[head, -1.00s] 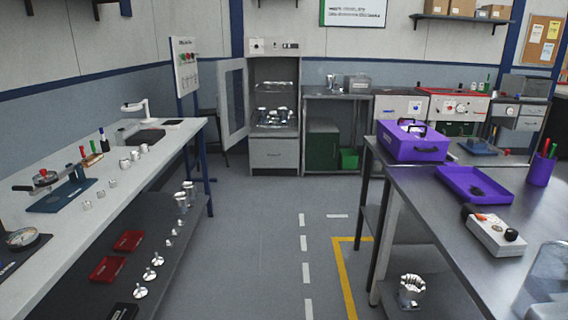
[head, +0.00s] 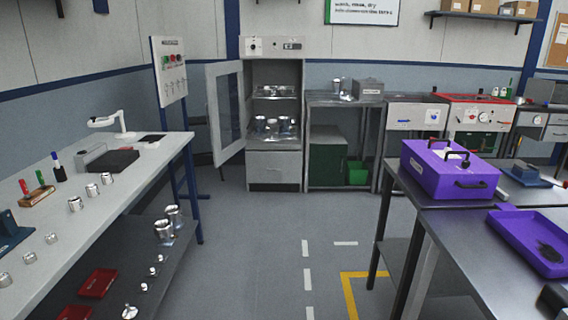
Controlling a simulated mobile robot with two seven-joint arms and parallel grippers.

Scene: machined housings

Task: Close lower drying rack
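The drying cabinet (head: 275,170) stands against the far wall, with its glazed door (head: 227,112) swung open to the left. The lower rack (head: 268,138) carries several shiny metal housings (head: 273,125). It sits low in the opening and seems to stick out a little toward me, but how far is hard to tell from here. The upper rack (head: 273,96) is above it and looks further back, with small metal parts on it. Neither of my grippers is in view.
A long bench (head: 158,163) with a lower shelf runs along the left. A steel table (head: 432,195) with a purple box (head: 447,170) stands on the right. The grey floor aisle (head: 255,235) between them is clear up to the cabinet.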

